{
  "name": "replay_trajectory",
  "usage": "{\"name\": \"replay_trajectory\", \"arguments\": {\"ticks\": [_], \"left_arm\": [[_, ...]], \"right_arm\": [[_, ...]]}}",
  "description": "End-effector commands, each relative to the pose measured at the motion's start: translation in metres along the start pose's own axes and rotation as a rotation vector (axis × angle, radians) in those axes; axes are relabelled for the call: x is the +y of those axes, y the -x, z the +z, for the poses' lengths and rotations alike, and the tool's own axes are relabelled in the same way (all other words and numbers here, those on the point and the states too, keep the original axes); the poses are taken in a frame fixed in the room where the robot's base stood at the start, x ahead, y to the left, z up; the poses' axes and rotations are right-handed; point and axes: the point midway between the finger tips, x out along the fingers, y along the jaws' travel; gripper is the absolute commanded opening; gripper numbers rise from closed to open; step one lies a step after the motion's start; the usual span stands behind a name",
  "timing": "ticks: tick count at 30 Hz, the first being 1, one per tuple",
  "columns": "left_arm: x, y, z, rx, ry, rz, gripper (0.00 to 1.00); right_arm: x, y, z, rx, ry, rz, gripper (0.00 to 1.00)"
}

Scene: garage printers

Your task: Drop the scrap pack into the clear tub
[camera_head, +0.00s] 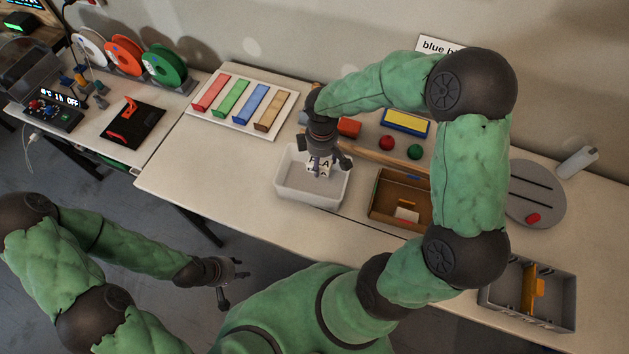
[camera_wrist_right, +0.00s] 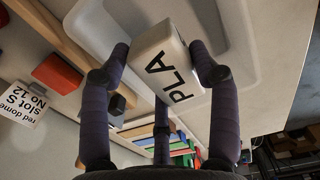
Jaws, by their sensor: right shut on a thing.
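The scrap pack (camera_head: 319,166) is a small white block with black "PLA" lettering. My right gripper (camera_head: 322,165) is shut on it, over the clear tub (camera_head: 310,196), a pale see-through box on the table. In the right wrist view the pack (camera_wrist_right: 162,62) sits between the fingers of the right gripper (camera_wrist_right: 160,70), with the tub (camera_wrist_right: 235,28) behind it. I cannot tell how high the pack is above the tub floor. My left gripper (camera_head: 228,277) hangs away from the table at lower left, empty; its fingers look spread.
A brown wooden box (camera_head: 380,205) stands just right of the tub. Behind are a wooden bar, a red block (camera_head: 349,127), a red ball (camera_head: 386,143) and a green ball (camera_head: 415,152). A white board with coloured bars (camera_head: 288,113) lies back left. The table left of the tub is clear.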

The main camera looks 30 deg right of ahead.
Motion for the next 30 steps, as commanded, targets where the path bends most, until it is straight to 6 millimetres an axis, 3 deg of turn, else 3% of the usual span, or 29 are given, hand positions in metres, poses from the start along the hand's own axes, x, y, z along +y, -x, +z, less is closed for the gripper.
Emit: {"name": "replay_trajectory", "arguments": {"ticks": [5, 14, 15, 18, 30], "left_arm": [[-0.005, -0.014, 0.000, 0.000, 0.000, 0.000, 0.40], [-0.005, -0.015, -0.001, 0.000, 0.000, 0.000, 0.40], [-0.005, -0.015, -0.001, 0.000, 0.000, 0.000, 0.40], [-0.005, -0.015, -0.001, 0.000, 0.000, 0.000, 0.40], [-0.005, -0.015, -0.001, 0.000, 0.000, 0.000, 0.40]], "right_arm": [[0.000, -0.018, 0.000, 0.000, 0.000, 0.000, 0.39], [0.000, -0.019, 0.000, 0.000, 0.000, 0.000, 0.39], [0.000, -0.019, 0.000, 0.000, 0.000, 0.000, 0.64], [0.000, -0.019, 0.000, 0.000, 0.001, 0.000, 0.89], [0.000, -0.017, 0.000, 0.000, 0.001, 0.001, 0.89]]}}
